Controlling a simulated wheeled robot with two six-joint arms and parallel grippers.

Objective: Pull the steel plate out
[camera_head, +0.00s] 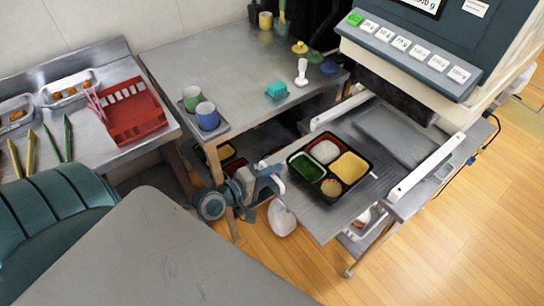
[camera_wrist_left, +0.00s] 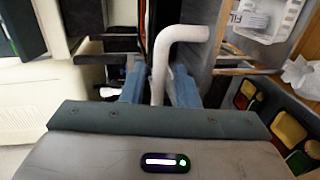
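The steel plate (camera_head: 318,217) is a flat grey sheet sticking out from under the grey machine, between two white rails. A black bento tray (camera_head: 376,178) with several filled compartments sits on it. My left gripper (camera_head: 276,183) is at the plate's left edge, beside a pale handle. In the left wrist view, a white bent handle (camera_wrist_left: 180,34) stands between the two blue-grey fingers (camera_wrist_left: 159,88). I cannot tell whether the fingers press on it or only surround it. My right gripper is not in view.
A steel table (camera_head: 215,62) with green and blue cups stands behind my left gripper. A red basket (camera_head: 135,112) sits on the counter at left. The machine (camera_head: 410,67) overhangs the plate's back part. Wooden floor lies clear at the lower right.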

